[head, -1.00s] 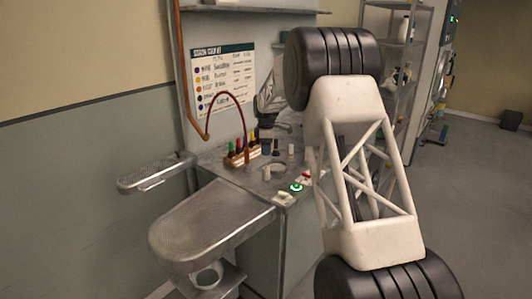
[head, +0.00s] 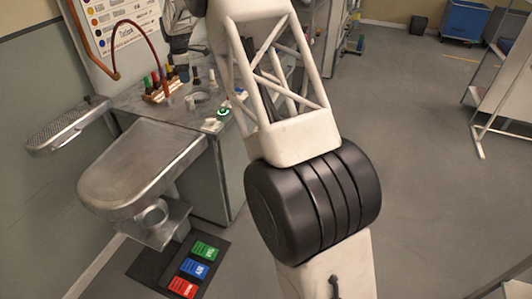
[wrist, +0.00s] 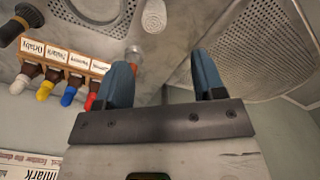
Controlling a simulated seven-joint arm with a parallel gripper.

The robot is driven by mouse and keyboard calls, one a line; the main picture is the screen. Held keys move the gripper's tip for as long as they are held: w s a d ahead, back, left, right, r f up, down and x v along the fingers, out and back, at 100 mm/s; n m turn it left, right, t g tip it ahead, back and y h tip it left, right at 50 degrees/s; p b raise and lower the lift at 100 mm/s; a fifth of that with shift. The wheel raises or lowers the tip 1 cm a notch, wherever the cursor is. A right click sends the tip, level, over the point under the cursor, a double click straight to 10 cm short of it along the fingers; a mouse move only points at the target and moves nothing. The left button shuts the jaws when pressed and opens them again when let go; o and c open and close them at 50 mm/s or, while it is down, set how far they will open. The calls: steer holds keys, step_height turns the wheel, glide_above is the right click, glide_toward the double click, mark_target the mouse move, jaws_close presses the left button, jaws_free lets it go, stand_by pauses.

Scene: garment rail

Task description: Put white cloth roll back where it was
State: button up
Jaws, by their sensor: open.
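A white textured cloth roll (wrist: 154,16) shows at the top of the wrist view, on or over the grey metal worktop (wrist: 185,25). My gripper (wrist: 162,65) is open, with its two blue fingers spread apart and nothing visible between them. The roll lies beyond the fingertips in the picture, apart from them. In the head view my arm crosses the middle and the gripper itself cannot be made out. I cannot surely pick out the roll among the small pale items on the worktop there.
A wooden rack of colour-capped bottles (wrist: 60,60) stands left of the fingers; a small metal-topped item (wrist: 133,56) is close to the left finger. A perforated metal board (wrist: 255,50) is at right. The head view shows a padded pressing board (head: 145,165) and coloured pedals (head: 194,268).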

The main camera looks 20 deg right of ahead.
steer(key=s+d+r+m, duration=0.25)
steer(key=s+r, duration=0.35)
steer(key=s, duration=0.5)
steer(key=s+d+r+m+t, duration=0.1)
steer(key=s+r+m, duration=0.3)
steer(key=s, duration=0.7)
steer(key=s+d+r+m, duration=0.1)
steer(key=s+r+m, duration=0.1)
steer(key=s+r, duration=0.65)
steer(key=s+f+m, duration=0.2)
steer(key=s, duration=1.1)
steer(key=s+d+f+m+t, duration=0.1)
steer(key=s+f+m, duration=0.2)
steer(key=s, duration=1)
steer(key=s+d+f+m, duration=0.1)
steer(key=s+f+m, duration=0.2)
steer(key=s, duration=1)
steer(key=shift+d+t, duration=0.25)
steer(key=shift+t, duration=0.05)
steer(key=shift+f, duration=0.1)
steer(key=shift+c, duration=0.2)
